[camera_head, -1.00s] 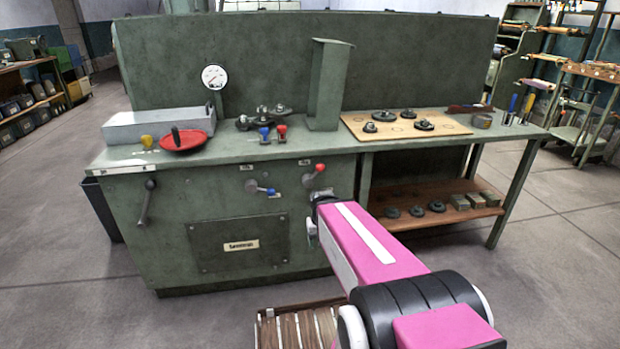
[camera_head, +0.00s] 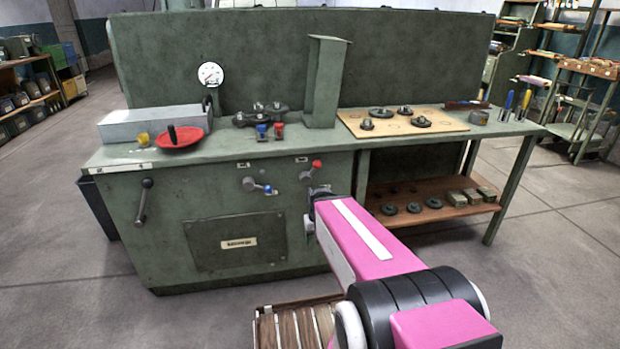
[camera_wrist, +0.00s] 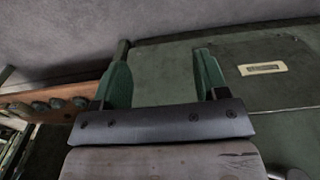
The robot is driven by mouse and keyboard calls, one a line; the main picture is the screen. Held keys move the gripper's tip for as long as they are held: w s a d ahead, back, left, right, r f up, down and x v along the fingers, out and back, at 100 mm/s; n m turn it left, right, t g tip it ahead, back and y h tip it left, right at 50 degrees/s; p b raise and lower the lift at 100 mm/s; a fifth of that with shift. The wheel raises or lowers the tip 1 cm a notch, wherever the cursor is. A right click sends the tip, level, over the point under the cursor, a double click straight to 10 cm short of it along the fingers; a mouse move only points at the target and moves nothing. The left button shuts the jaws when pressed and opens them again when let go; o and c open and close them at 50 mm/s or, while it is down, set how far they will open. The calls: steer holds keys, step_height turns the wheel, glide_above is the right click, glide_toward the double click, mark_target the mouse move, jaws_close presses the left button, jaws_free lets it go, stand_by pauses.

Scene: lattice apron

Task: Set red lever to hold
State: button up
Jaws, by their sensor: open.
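The red lever (camera_head: 316,165) is a short arm with a red ball knob on the right of the green bench's front panel. It slants up and to the right from its round pivot. A small label sits above it, too small to read. My gripper (camera_wrist: 162,77) is open and empty in the wrist view, with its two green fingers apart. In the head view my arm ends just below the red lever, and the fingers are mostly hidden there. The wrist view shows the panel's nameplate (camera_wrist: 262,68) but not the lever.
A blue-knobbed lever (camera_head: 260,187) is left of the red one. A crank handle (camera_head: 143,202) hangs at the panel's left. Small red and blue pieces (camera_head: 278,131) stand on the bench top above. A shelf (camera_head: 425,205) with dark round parts lies to the right.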

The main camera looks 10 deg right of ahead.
steer(key=w+d+r+n+t+h, duration=0.1)
steer(key=w+d+n+t+h, duration=0.1)
steer(key=w+d+n+t, duration=0.4)
steer(key=n+t+y, duration=0.5)
steer(key=n+t, duration=0.7)
steer(key=n, duration=2)
glide_toward(319, 166)
steer(key=w, duration=0.4)
steer(key=w+a, duration=0.1)
steer(key=w, duration=0.3)
steer(key=w+a, duration=0.1)
steer(key=w, duration=0.2)
steer(key=shift+w, duration=0.3)
